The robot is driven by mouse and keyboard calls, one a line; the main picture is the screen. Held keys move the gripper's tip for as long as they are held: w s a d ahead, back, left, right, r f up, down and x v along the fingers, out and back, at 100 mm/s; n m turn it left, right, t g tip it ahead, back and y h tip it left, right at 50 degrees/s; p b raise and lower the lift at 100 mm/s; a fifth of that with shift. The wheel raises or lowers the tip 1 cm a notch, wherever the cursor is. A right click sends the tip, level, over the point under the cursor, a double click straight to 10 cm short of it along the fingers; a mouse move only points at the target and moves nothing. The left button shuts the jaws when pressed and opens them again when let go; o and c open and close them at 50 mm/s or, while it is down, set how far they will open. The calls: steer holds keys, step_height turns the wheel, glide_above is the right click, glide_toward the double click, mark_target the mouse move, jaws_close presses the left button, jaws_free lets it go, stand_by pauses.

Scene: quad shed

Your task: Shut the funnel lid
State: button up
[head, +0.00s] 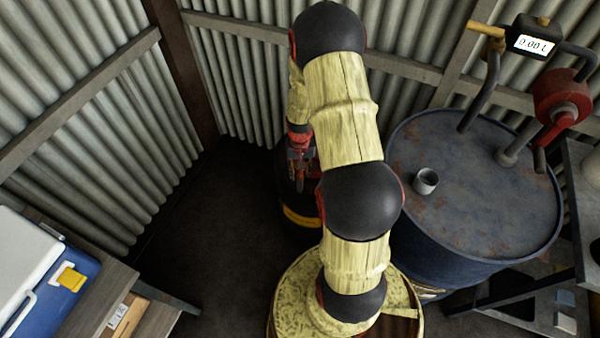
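I cannot make out the funnel lid for certain. A dark round container (287,200) with a yellow band stands on the floor in the middle of the head view, largely hidden behind my arm. My gripper (299,183), red and black, points down in front of or over this container. Its fingers look close together, but they are too small and dark to tell whether they are open or shut. Whether they touch the container also cannot be seen.
A blue, rusty-topped drum (470,225) stands at right, with a short grey pipe or cup (426,181), a red hand pump (562,97) and a meter (533,42) on it. A blue-and-white cooler (45,275) sits on a bench at lower left. Dark floor (195,230) is clear between.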

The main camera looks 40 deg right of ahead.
steer(key=shift+c, duration=1)
jaws_close()
